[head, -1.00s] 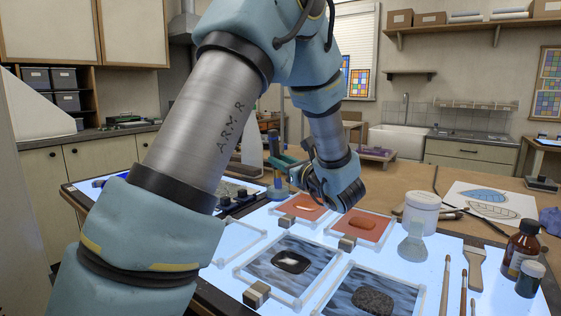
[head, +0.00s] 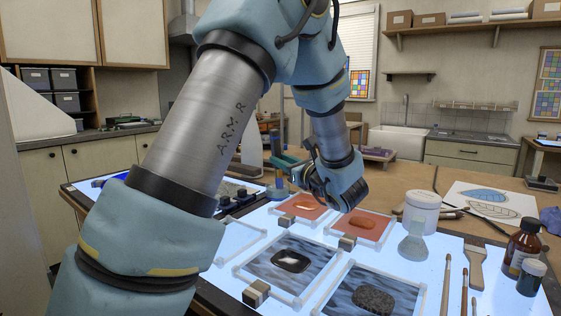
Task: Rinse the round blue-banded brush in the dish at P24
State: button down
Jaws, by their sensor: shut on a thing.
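My gripper (head: 314,182) is over the far part of the light table, behind the near panes. Its dark fingers are partly hidden by my wrist and are closed; what they hold is too small and covered to make out. A dark rounded dish-like shape (head: 290,261) with a pale patch lies on a grey streaked pane. A speckled dark one (head: 373,300) lies on the nearer pane. I cannot read a P24 label or tell a blue-banded brush.
The light table (head: 420,275) carries a white jar (head: 421,207), a clear glass-like piece (head: 412,244), a flat brush (head: 475,268) and several thin brushes (head: 463,288). A brown bottle (head: 521,248) and a small jar (head: 531,278) stand at the right. A blue-green upright object (head: 279,180) stands left of my gripper.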

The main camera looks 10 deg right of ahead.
aim_at(277, 145)
jog(key=shift+w+a+b, duration=0.2)
jog(key=shift+b, duration=0.45)
dwell(1.8)
jog(key=shift+s+a+r+p, duration=0.1)
jog(key=shift+r+p, duration=0.5)
jog(key=shift+r, duration=0.3)
jog(key=shift+s+a+r+p, duration=0.1)
jog(key=shift+r+p, duration=0.45)
jog(key=shift+r, duration=0.35)
jog(key=shift+r+p, duration=1.45)
jog(key=shift+r, duration=0.75)
jog(key=shift+r, duration=0.1)
